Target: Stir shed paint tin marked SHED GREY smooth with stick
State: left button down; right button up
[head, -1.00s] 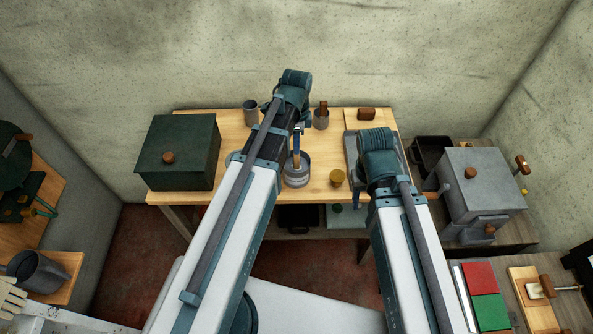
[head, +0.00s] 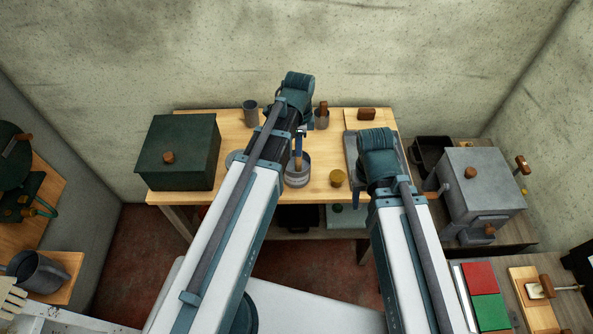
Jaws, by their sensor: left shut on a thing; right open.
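The paint tin (head: 297,180) is a grey open tin with a pale label near the front middle of the wooden bench. Its lettering is too small to read. The stick (head: 298,158) stands nearly upright, its lower end inside the tin. My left gripper (head: 300,133) is above the tin and shut on the stick; my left arm partly hides it. My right gripper (head: 358,196) is open and empty, to the right of the tin near the bench's front edge. The paint surface is mostly hidden.
A dark green box (head: 190,150) stands on the bench's left. A metal cup (head: 251,112) and a pot with a brown handle (head: 322,120) stand behind the tin. A small yellow-topped jar (head: 337,179) stands close at its right. A grey tray lies under my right arm.

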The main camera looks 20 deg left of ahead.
pick_arm(q)
jog(key=shift+w+d, duration=0.35)
jog(key=shift+w, duration=0.25)
jog(key=shift+a, duration=0.1)
